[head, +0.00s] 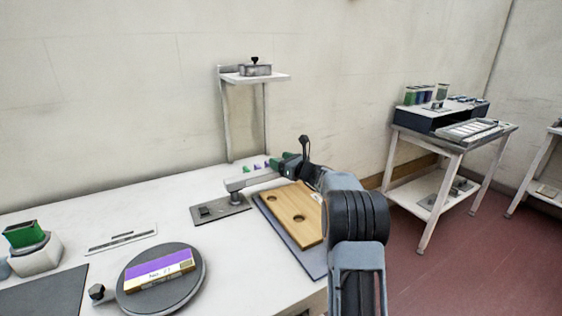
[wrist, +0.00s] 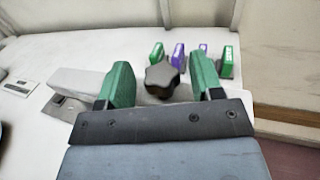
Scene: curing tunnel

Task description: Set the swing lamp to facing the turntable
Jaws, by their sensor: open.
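The swing lamp (head: 242,183) is a grey arm on a short post, rising from a dark base plate (head: 215,209). Its arm points right and back, away from the turntable, toward my gripper. The turntable (head: 170,299) is a round dark disc at front left, bearing a purple-labelled box (head: 160,270). My gripper (head: 289,160) is at the lamp arm's far end. In the wrist view its green fingers (wrist: 163,85) are apart, with a black star knob (wrist: 160,76) between them, touching neither finger clearly. The lamp arm (wrist: 75,80) shows left of the fingers. The lamp head's underside is hidden.
A wooden board with holes (head: 290,214) lies on a dark mat right of the lamp. Several small green and purple pieces (wrist: 190,55) stand behind the knob. A wall shelf (head: 255,76) rises behind. The bench between lamp and turntable is largely clear.

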